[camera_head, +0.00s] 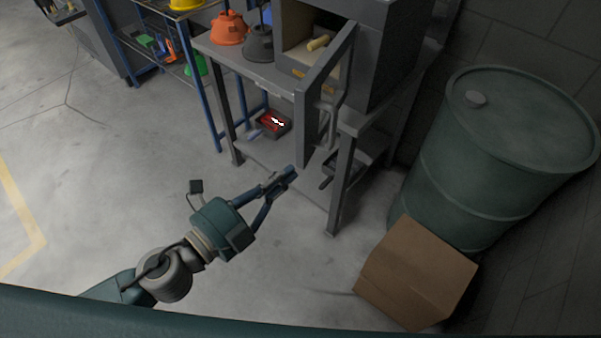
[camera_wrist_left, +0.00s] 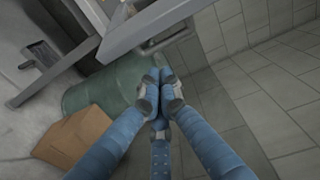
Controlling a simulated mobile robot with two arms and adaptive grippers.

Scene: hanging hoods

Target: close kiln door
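The kiln (camera_head: 390,45) is a dark grey box on a metal table. Its grey door (camera_head: 325,85) stands open, swung out toward me, with a handle on its right face. A pale cylinder shows inside the kiln. My left gripper (camera_head: 291,171) is just left of the door's lower end; I cannot tell whether it touches. In the left wrist view the fingertips of my left gripper (camera_wrist_left: 160,88) are together with nothing visible between them. The door (camera_wrist_left: 150,28) crosses the top of that view, beyond the fingertips, with its handle beside it. My right gripper is not in view.
A green drum (camera_head: 490,160) and a cardboard box (camera_head: 415,272) stand right of the table. Orange and dark hoods (camera_head: 228,28) sit on the tabletop left of the kiln. A tray with red contents (camera_head: 272,122) is on the lower shelf.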

